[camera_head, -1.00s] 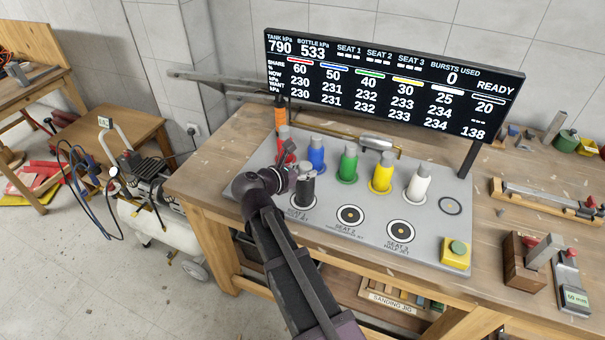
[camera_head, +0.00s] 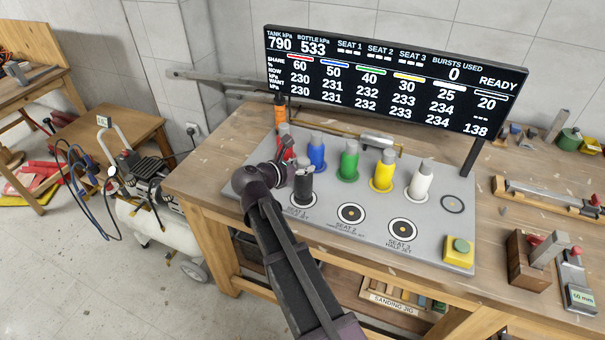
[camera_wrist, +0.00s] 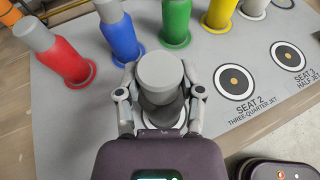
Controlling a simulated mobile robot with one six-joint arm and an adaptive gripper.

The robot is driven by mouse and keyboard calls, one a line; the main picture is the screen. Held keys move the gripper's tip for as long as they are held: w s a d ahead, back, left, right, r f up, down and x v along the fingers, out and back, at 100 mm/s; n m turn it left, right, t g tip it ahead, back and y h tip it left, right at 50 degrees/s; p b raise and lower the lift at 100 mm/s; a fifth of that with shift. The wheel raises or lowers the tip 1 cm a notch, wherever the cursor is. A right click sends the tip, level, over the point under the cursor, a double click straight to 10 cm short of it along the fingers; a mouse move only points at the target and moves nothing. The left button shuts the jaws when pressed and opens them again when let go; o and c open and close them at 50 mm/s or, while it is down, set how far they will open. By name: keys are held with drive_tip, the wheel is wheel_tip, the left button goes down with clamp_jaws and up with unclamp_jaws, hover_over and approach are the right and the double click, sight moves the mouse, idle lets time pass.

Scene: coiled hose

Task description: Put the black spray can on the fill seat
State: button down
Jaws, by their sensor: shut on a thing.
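The black spray can (camera_head: 304,190), with a grey cap, is upright in my gripper (camera_head: 297,180) at the SEAT 1 ring (camera_head: 290,208). The wrist view shows its grey cap (camera_wrist: 160,70) between the two fingers of my gripper (camera_wrist: 160,95), which are closed around the can. I cannot tell whether its base touches the panel. SEAT 2 (camera_head: 351,213) and SEAT 3 (camera_head: 402,229) are empty rings to the right. Another empty ring (camera_head: 452,204) is at the right end of the can row. I can read no label saying fill seat.
Red (camera_head: 285,150), blue (camera_head: 316,155), green (camera_head: 348,163), yellow (camera_head: 383,173) and white (camera_head: 420,182) cans stand in a row behind the seats. A yellow button box (camera_head: 458,252) is at the panel's right corner. A display (camera_head: 390,80) stands behind.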

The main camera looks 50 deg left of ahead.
drive_tip(key=shift+f+b, duration=0.55)
drive_tip(key=shift+f, duration=0.35)
drive_tip(key=shift+f, duration=0.15)
drive_tip(key=shift+c, duration=1.1)
unclamp_jaws()
drive_tip(key=shift+r, duration=0.3)
drive_tip(key=p+v, duration=0.4)
drive_tip(key=v, duration=0.8)
drive_tip(key=shift+f, duration=0.1)
